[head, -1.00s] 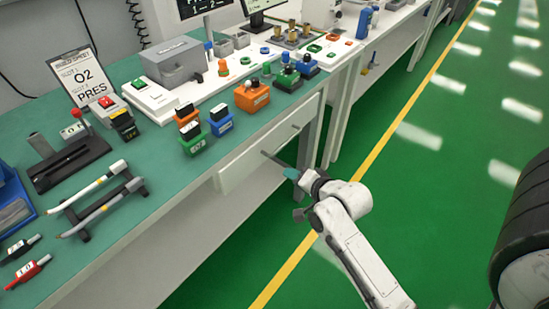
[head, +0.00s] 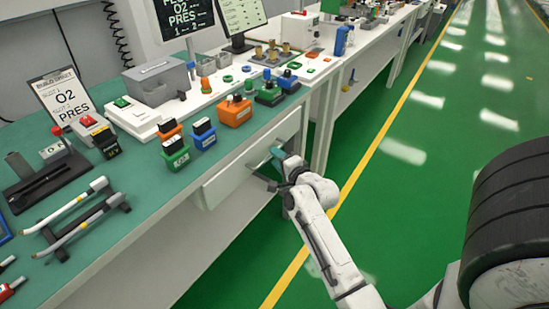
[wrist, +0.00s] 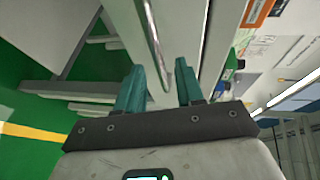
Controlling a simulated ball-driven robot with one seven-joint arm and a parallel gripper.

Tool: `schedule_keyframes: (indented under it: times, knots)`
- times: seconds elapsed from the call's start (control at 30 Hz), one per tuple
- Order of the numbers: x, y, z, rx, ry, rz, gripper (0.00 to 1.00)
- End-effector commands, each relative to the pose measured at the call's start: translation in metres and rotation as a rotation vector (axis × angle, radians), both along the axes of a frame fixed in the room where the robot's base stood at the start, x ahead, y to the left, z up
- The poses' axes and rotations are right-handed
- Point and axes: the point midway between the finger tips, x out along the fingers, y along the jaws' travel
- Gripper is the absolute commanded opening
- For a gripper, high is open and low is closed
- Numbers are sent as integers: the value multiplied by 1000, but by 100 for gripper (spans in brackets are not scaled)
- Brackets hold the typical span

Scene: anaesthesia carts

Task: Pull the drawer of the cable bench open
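The cable bench (head: 150,215) has a green top and a white drawer (head: 228,184) in its front, below the edge. The drawer looks closed or nearly so; I cannot tell exactly. My gripper (head: 276,156) is at the drawer front, its teal fingertip over the handle area. In the wrist view my gripper (wrist: 158,85) is open, with two teal fingers spread apart. The metal handle bar (wrist: 152,45) runs between the fingers, beside the pale drawer front (wrist: 185,40). No finger clearly presses on the bar. In the head view my gripper mostly hides the handle.
Several coloured blocks, including a green one (head: 175,157) and an orange one (head: 235,112), stand near the bench edge above the drawer. A build sheet (head: 67,98) stands at the left. The green floor (head: 400,210) right of the yellow line is clear.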

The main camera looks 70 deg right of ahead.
Motion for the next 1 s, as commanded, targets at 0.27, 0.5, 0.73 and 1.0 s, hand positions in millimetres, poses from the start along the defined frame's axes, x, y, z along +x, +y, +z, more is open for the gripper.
schedule_keyframes:
  times: [0.27,0.5,0.73,1.0]
  knots:
    - [15,-12,-4,0,1,-1,37]
    - [17,-13,-4,0,1,-1,37]
    - [16,-13,-4,0,1,-1,22]
    - [16,-13,-4,0,1,0,0]
